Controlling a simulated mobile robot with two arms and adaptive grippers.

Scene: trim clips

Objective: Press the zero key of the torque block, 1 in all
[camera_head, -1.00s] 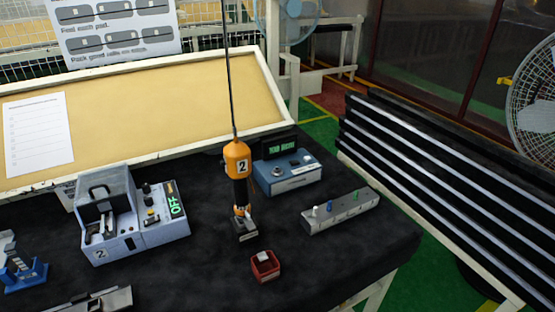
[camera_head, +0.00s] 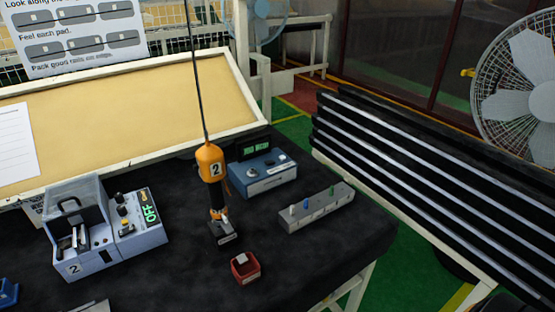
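The torque block is most likely the blue-grey box (camera_head: 268,180) at the back right of the black table. It has a dark display (camera_head: 254,149) with green text, too small to read surely, and round parts on its top. Its zero key is too small to pick out. Neither of my grippers is in view.
A grey holder with small coloured pegs (camera_head: 316,207) and a red bin (camera_head: 245,268) stand in front. A blue-grey machine (camera_head: 138,232) showing OFF stands left. Black rails (camera_head: 420,185) and a fan (camera_head: 520,90) are right. Black tabletop (camera_head: 180,285) between them is bare.

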